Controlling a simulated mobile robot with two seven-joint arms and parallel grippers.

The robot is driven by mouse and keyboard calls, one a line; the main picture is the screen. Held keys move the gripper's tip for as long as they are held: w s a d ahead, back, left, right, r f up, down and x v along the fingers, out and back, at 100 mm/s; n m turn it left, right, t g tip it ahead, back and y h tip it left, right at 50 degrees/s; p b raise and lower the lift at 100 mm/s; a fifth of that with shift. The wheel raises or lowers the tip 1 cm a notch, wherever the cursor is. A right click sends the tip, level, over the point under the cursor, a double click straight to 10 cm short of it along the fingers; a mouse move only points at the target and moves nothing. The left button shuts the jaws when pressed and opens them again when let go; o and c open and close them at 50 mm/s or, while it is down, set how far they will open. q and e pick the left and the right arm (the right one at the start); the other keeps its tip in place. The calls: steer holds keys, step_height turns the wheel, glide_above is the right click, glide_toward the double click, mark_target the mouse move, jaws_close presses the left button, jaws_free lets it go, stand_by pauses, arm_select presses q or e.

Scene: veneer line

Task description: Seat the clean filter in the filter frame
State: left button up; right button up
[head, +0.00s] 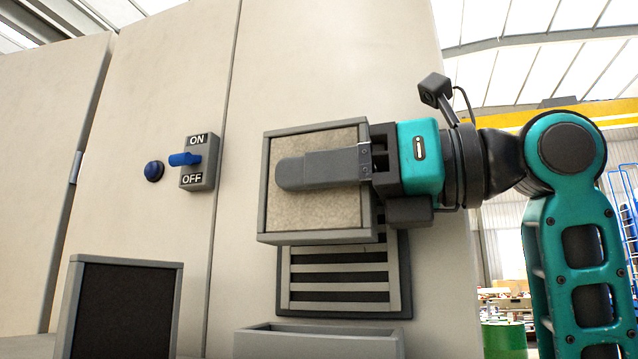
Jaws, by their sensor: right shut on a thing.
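The clean filter (320,214) is a square grey-rimmed panel with a beige face, in the middle of the head view. My right gripper (290,173) is shut on it, with a finger lying across the beige face. The filter frame (406,280) is a dark-edged opening with horizontal slats on the cabinet wall, behind and below the filter. The filter hides its upper part. The filter appears in front of the wall, but I cannot tell whether it touches the frame. My left gripper is out of view.
A dark filter panel (122,312) with a grey rim stands at lower left. A grey open-topped box (318,345) is below the filter frame.

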mark_target(322, 242)
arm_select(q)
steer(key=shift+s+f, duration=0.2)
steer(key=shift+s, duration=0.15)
arm_select(e)
steer(key=shift+d, duration=0.15)
steer(key=shift+s+f+b, duration=0.1)
steer(key=shift+f+b, duration=0.4)
steer(key=shift+f, duration=0.15)
step_height(322, 242, down, 4)
steer(key=b, duration=0.3)
steer(key=shift+f, duration=0.2)
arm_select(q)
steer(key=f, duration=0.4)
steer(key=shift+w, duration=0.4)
arm_select(e)
steer(key=shift+f, duration=0.1)
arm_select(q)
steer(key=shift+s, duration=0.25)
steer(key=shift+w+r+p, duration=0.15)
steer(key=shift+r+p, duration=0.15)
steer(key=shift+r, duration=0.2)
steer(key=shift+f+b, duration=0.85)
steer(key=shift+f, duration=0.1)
arm_select(e)
steer(key=shift+f, duration=1.15)
